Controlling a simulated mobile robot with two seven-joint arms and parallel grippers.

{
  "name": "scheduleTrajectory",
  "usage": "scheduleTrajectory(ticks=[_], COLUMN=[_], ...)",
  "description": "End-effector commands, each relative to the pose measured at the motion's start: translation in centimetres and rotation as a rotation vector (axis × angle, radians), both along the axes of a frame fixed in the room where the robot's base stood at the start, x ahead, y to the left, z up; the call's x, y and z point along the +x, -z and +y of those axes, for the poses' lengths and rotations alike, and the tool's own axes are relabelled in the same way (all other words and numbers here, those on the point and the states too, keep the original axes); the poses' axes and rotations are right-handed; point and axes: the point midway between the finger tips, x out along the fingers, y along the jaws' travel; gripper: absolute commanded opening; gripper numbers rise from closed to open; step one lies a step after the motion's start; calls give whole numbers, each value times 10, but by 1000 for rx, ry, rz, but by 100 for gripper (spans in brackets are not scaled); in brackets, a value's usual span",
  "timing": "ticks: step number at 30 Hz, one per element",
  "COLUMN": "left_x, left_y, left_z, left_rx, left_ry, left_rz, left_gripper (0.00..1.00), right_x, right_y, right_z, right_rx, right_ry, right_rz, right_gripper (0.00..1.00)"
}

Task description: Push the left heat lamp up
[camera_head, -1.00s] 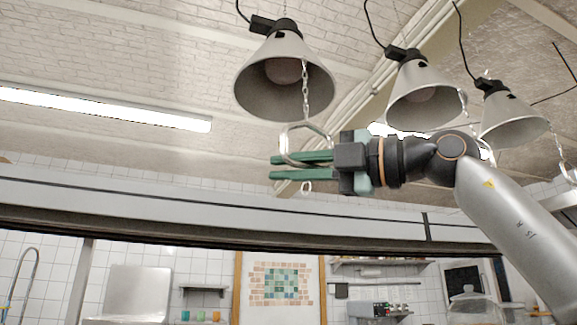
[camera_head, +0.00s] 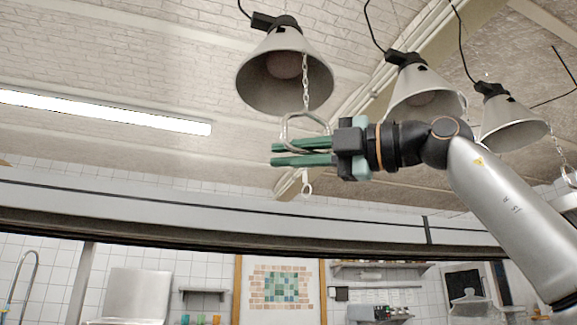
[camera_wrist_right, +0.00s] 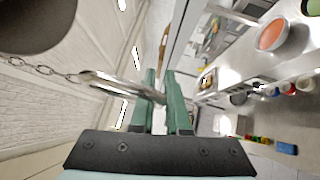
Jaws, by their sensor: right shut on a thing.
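The left heat lamp (camera_head: 284,75) is a grey cone shade hanging at the top centre of the head view. A chain (camera_head: 305,85) runs down from it to a metal ring handle (camera_head: 290,124). My right gripper (camera_head: 275,154), with green fingers, is at the ring below the lamp, shut on the ring's lower part. In the right wrist view the ring (camera_wrist_right: 115,82) runs between the green fingers (camera_wrist_right: 160,90), and the lamp shade (camera_wrist_right: 35,22) is at the upper left. My left gripper is in neither view.
Two more heat lamps (camera_head: 420,90) (camera_head: 512,120) hang to the right, close above my right arm. A long grey beam (camera_head: 200,205) crosses below the gripper. The space left of the gripper is clear.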

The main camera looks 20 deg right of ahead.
Motion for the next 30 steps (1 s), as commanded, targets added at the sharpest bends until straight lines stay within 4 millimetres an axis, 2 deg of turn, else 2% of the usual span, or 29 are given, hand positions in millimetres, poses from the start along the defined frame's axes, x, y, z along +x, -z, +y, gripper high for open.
scheduleTrajectory(ticks=[6,22,23,30], left_x=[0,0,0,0], left_y=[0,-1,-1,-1], left_z=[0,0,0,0], left_rx=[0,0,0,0], left_ry=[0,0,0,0], left_rz=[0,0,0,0], left_gripper=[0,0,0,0], right_x=[0,-3,-3,-2], right_y=[-17,-25,-25,-24], right_z=[-1,-1,-1,-1], right_rx=[4,6,7,3], right_ry=[2,0,0,-1], right_rz=[1,-4,-5,-1], right_gripper=[0,0,17,44])
